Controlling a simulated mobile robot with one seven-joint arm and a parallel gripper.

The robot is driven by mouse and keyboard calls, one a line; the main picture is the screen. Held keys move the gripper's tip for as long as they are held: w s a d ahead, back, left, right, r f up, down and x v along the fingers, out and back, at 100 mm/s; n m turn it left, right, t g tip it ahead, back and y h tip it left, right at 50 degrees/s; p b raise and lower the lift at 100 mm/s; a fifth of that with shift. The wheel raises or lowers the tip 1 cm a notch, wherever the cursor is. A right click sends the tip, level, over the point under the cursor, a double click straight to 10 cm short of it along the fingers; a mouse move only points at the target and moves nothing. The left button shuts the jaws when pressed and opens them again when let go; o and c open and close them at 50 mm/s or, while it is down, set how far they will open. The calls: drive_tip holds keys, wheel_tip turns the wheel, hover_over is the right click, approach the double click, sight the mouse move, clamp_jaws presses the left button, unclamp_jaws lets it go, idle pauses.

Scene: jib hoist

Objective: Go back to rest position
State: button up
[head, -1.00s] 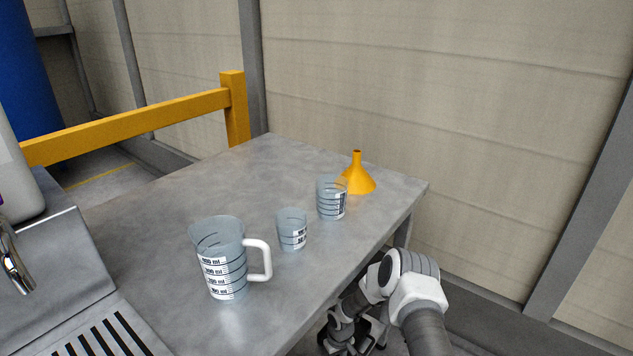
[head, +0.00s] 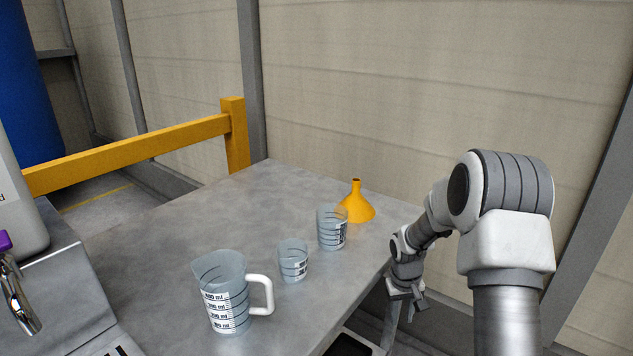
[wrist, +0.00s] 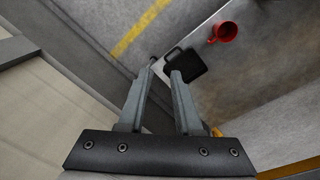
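My gripper (head: 405,292) hangs beside the right edge of the metal table, pointing down, with my arm raised at the right of the head view. In the wrist view its two fingers (wrist: 165,68) stand apart with nothing between them, so it is open and empty. On the table (head: 240,205) stand a large measuring jug (head: 222,292) with a white handle, a small measuring cup (head: 293,262), a medium measuring cup (head: 332,228) and an upturned orange funnel (head: 357,206). All are apart from my gripper.
The wrist view shows a red mug (wrist: 223,32) and a flat black object (wrist: 186,66) on a grey surface. A yellow rail (head: 130,138) runs behind the table. A wall (head: 400,90) stands behind. A metal unit with a tap (head: 22,300) is at the left.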

drive_tip(key=s+a+r+t, duration=0.1)
drive_tip(key=s+r, duration=0.2)
drive_tip(key=r, duration=0.4)
drive_tip(key=s+a+r+b, duration=0.1)
drive_tip(key=s+r, duration=0.2)
drive_tip(key=r, duration=0.3)
drive_tip(key=s+a+r+t, duration=0.1)
drive_tip(key=s+r, duration=0.3)
drive_tip(key=r, duration=0.3)
drive_tip(key=s+a+r+t+y+b, duration=0.1)
drive_tip(key=s+a+r+t, duration=0.15)
drive_tip(key=s, duration=0.65)
drive_tip(key=s+a+r+t+b, duration=0.1)
drive_tip(key=s+r, duration=0.3)
drive_tip(key=s, duration=0.5)
wheel_tip(320, 180, up, 26)
drive_tip(key=p, duration=2.5)
drive_tip(key=shift+s+f+m, duration=0.25)
drive_tip(key=shift+s+m, duration=0.05)
drive_tip(key=shift+m, duration=0.1)
drive_tip(key=shift+a+g, duration=0.2)
drive_tip(key=shift+g, duration=0.05)
